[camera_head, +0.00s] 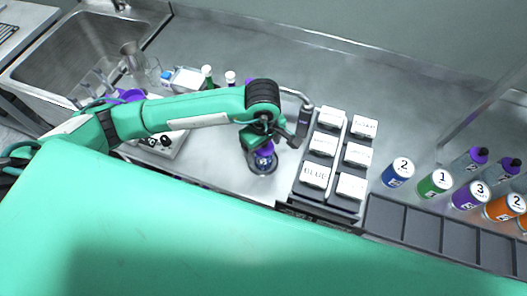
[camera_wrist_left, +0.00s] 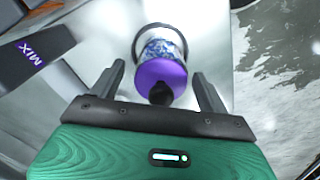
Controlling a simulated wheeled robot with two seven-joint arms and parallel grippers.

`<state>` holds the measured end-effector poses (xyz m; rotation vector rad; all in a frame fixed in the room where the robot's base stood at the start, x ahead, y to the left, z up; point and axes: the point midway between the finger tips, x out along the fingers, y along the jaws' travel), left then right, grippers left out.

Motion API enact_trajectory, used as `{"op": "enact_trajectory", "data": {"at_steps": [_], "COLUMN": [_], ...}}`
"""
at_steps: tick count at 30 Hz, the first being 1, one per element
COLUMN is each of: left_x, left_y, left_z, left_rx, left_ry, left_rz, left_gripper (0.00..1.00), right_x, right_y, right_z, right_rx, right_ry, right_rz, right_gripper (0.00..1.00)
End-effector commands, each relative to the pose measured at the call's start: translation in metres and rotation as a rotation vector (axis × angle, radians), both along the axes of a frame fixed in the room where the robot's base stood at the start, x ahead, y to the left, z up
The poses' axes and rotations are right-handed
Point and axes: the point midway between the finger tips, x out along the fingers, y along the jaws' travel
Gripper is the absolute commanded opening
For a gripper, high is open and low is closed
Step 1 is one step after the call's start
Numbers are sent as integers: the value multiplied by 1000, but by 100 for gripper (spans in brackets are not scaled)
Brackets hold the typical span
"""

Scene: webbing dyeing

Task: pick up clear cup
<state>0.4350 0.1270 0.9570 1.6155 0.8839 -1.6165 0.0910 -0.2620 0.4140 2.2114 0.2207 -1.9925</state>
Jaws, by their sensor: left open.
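My left gripper (camera_head: 264,146) is open and points down beside the black rack. Below it, a round clear vessel (camera_head: 262,168) with a dark rim stands on the steel counter; it looks like the clear cup. A purple-topped item (camera_head: 265,152) shows in or over it, partly hidden by my gripper. In the left wrist view, a dark ring (camera_wrist_left: 160,26) surrounds a blue-and-white patterned body with a purple top (camera_wrist_left: 160,78) and black tip. This lies between the spread fingers of my left gripper (camera_wrist_left: 160,80), with gaps visible on both sides. My right gripper is not in view.
A black rack of white-lidded boxes (camera_head: 341,150) stands close right, one marked BLUE. Numbered cans (camera_head: 434,183) and purple-capped bottles stand farther right, near an empty dark divided tray (camera_head: 440,232). Bottles (camera_head: 207,76) and a sink (camera_head: 88,50) are left.

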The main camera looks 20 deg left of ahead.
Motion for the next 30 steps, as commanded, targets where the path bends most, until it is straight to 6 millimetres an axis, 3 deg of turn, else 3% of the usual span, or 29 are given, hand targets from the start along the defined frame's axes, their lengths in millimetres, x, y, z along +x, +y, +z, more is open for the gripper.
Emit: {"op": "enact_trajectory", "data": {"at_steps": [4,11,12,20,30], "left_x": [-1,0,0,0,0], "left_y": [0,0,0,0,-1], "left_z": [-14,-17,-17,-17,-13], "left_rx": [0,-1,-1,-1,-2], "left_ry": [2,-1,-1,-1,-1], "left_rz": [1,0,0,0,0], "left_gripper": [78,78,76,25,24], "right_x": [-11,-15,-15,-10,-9], "right_y": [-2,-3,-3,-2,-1], "right_z": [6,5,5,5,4], "right_rx": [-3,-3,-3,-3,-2], "right_ry": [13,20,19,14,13], "right_rz": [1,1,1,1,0], "right_gripper": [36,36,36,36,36]}}
